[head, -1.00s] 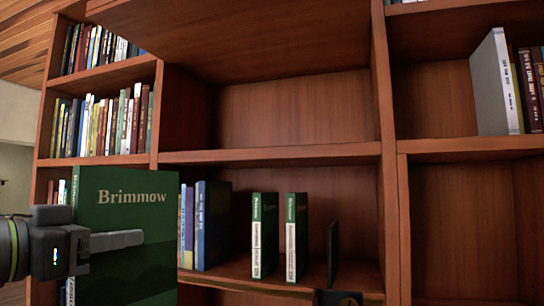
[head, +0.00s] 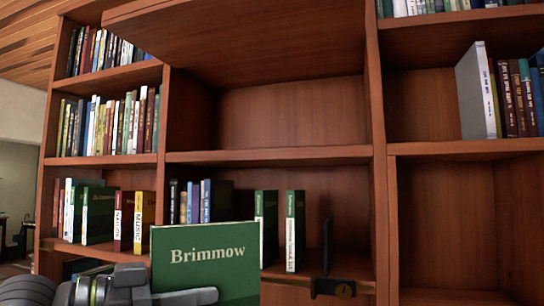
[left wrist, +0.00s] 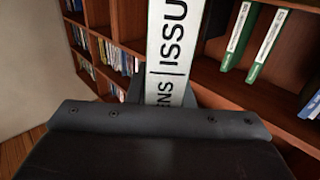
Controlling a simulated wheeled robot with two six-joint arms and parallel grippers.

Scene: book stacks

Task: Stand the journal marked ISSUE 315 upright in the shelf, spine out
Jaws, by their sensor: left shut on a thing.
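My left gripper (head: 180,296) is low in the head view, shut on a green journal (head: 205,270) with "Brimmow" on its cover. The journal is upright, in front of the shelf (head: 270,156). In the left wrist view its white spine (left wrist: 172,50) reads part of "ISSU"; the number is out of view. Two green journals with white spine labels, one (head: 267,225) left and one (head: 294,230) right, stand upright in the middle bay, with a narrow gap between them. They also show in the left wrist view (left wrist: 266,47). My right gripper is not in view.
A thin dark upright plate (head: 328,246) stands right of the two journals. A dark fitting (head: 333,288) sits at the shelf's front edge. Blue and dark books (head: 205,201) stand to their left. More books (head: 92,212) fill the left bay. The bay above is empty.

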